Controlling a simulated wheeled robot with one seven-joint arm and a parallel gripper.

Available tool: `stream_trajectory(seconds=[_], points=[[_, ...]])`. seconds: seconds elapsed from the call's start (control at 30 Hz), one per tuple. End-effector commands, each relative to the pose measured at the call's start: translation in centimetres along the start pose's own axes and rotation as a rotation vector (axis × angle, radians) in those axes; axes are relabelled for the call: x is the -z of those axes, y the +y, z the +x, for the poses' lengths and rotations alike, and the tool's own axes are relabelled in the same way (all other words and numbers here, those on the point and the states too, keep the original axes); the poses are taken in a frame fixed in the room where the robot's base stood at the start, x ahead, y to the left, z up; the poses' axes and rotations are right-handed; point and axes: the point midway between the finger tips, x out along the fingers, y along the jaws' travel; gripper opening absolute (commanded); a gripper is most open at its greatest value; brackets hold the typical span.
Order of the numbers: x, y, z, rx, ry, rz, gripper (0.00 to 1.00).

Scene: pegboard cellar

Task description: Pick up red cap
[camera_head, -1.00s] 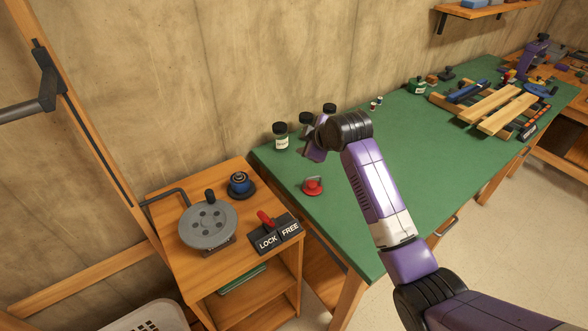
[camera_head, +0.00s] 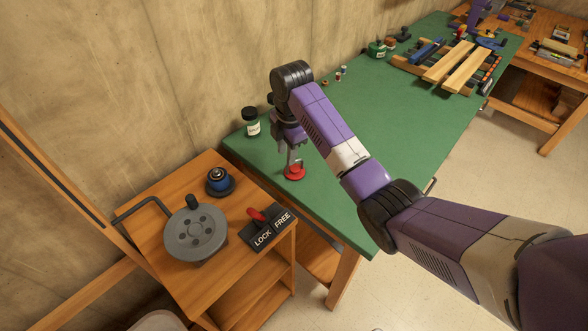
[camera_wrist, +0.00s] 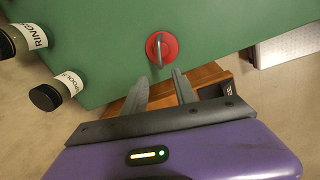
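The red cap (camera_head: 295,173) is a small round disc with a grey metal loop on top. It sits on the green bench top (camera_head: 385,140) near its left end. In the wrist view the red cap (camera_wrist: 168,55) lies just beyond my fingertips. My gripper (camera_head: 292,153) points down close over the cap; the head view does not show clearly whether it touches the loop. In the wrist view my gripper (camera_wrist: 160,76) has its two fingers apart, with nothing visible between them.
A dark-lidded jar (camera_head: 252,123) stands left of my gripper; two labelled jars show in the wrist view, one marked RING (camera_wrist: 30,37). A wooden cart (camera_head: 190,298) with a grey crank wheel (camera_head: 195,233), a blue knob (camera_head: 219,181) and a LOCK/FREE lever (camera_head: 262,222) stands in front.

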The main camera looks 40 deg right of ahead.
Motion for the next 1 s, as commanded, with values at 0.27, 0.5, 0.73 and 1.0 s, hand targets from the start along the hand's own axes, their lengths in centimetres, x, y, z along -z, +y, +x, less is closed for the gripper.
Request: stream_trajectory(seconds=[0.27,0.5,0.73,1.0], points=[[-0.6,-0.3,3.5,0.003,0.0,0.003,0.34],[-0.6,-0.2,5.3,-0.001,0.0,0.002,0.34],[-0.6,-0.2,5.3,-0.001,0.0,0.002,0.24],[-0.6,-0.2,5.3,-0.001,0.0,0.002,0.0]])
